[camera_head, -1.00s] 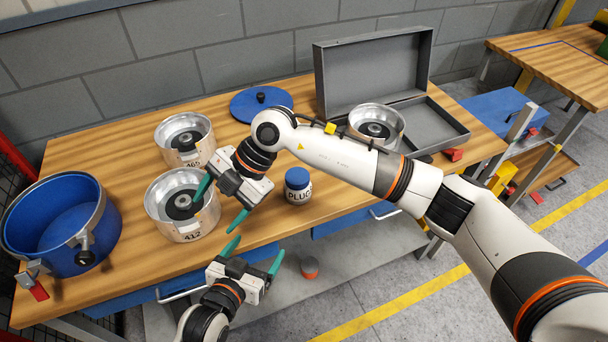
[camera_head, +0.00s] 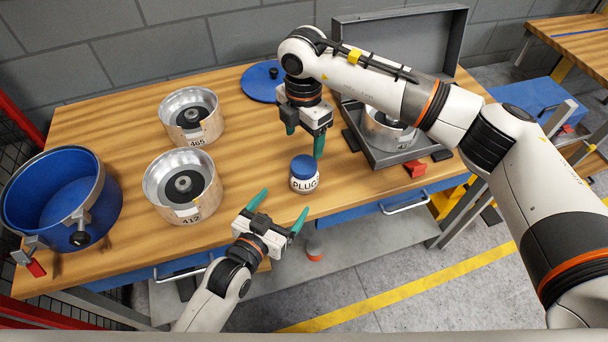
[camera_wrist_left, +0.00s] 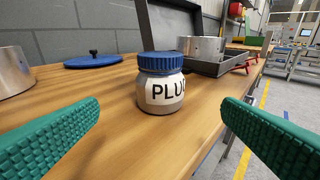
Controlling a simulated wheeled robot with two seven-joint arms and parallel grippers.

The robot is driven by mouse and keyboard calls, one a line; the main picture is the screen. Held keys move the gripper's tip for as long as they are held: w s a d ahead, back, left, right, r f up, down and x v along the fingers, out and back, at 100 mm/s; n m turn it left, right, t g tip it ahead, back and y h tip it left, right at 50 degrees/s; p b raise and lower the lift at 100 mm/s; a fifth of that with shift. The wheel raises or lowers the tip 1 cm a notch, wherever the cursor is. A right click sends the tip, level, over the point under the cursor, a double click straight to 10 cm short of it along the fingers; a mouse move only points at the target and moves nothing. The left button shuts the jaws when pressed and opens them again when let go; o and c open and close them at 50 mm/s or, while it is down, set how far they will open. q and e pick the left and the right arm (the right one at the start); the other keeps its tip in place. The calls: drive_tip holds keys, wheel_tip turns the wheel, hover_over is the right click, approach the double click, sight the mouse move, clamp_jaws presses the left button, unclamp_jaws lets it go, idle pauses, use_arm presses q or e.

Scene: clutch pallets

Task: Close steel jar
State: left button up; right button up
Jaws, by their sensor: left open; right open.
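My right gripper (camera_head: 304,144) is open, fingers down, above the table behind the jar. A round blue lid with a black knob (camera_head: 264,84) lies flat at the back. A large blue open pot (camera_head: 55,205) with clamps stands at far left.
Open metal cans marked 465 (camera_head: 206,128) and 412 (camera_head: 208,195) stand left of the jar. A grey open case (camera_head: 400,22) at right holds another metal can (camera_head: 384,138). Wood between 412 and the jar is clear.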

sight(304, 176)
use_arm(q)
drive_tip(key=x, duration=1.1)
drive_tip(key=shift+w+d, duration=0.15)
drive_tip(key=shift+w, duration=0.1)
